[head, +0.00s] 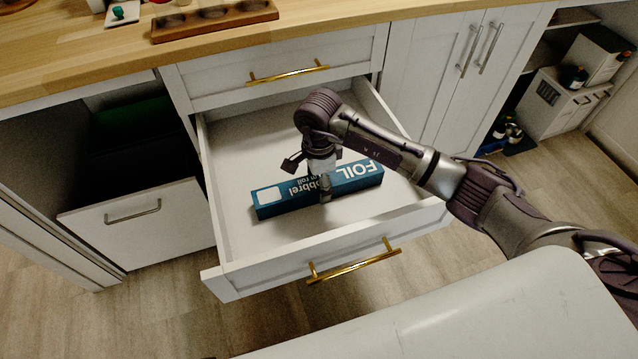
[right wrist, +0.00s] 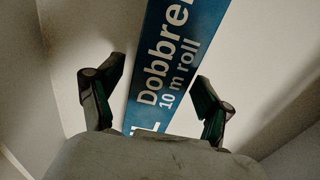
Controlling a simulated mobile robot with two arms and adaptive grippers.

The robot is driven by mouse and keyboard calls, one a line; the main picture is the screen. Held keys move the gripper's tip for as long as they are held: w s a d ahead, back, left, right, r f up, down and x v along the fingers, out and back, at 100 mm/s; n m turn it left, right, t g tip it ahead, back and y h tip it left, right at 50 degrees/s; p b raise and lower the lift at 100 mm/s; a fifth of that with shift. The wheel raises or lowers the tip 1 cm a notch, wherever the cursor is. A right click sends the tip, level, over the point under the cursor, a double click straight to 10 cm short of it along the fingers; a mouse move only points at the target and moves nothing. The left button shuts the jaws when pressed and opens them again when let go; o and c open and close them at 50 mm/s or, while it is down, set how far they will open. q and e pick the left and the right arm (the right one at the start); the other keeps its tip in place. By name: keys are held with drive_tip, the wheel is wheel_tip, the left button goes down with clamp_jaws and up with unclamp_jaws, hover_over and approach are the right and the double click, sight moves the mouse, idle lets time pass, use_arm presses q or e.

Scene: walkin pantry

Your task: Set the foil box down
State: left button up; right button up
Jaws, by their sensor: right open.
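The foil box (head: 285,197) is a long blue box with white lettering. It lies inside the open drawer (head: 237,250), slanting a little up to the right, and appears to rest on the drawer floor. My right gripper (head: 325,196) is over the middle of the box, pointing down. In the right wrist view, the foil box (right wrist: 178,55) runs between the two spread fingers of my right gripper (right wrist: 155,98), with a gap visible on each side. The gripper hides part of the box in the head view. My left gripper is not in view.
The drawer has free floor behind the box. A closed drawer with a gold handle (head: 287,73) sits above it, under the wooden counter (head: 110,55).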

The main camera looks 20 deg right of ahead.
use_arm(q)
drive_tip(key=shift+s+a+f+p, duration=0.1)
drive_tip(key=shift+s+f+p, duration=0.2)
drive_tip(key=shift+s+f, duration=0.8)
use_arm(e)
wheel_tip(320, 180, up, 11)
drive_tip(key=shift+f, duration=0.2)
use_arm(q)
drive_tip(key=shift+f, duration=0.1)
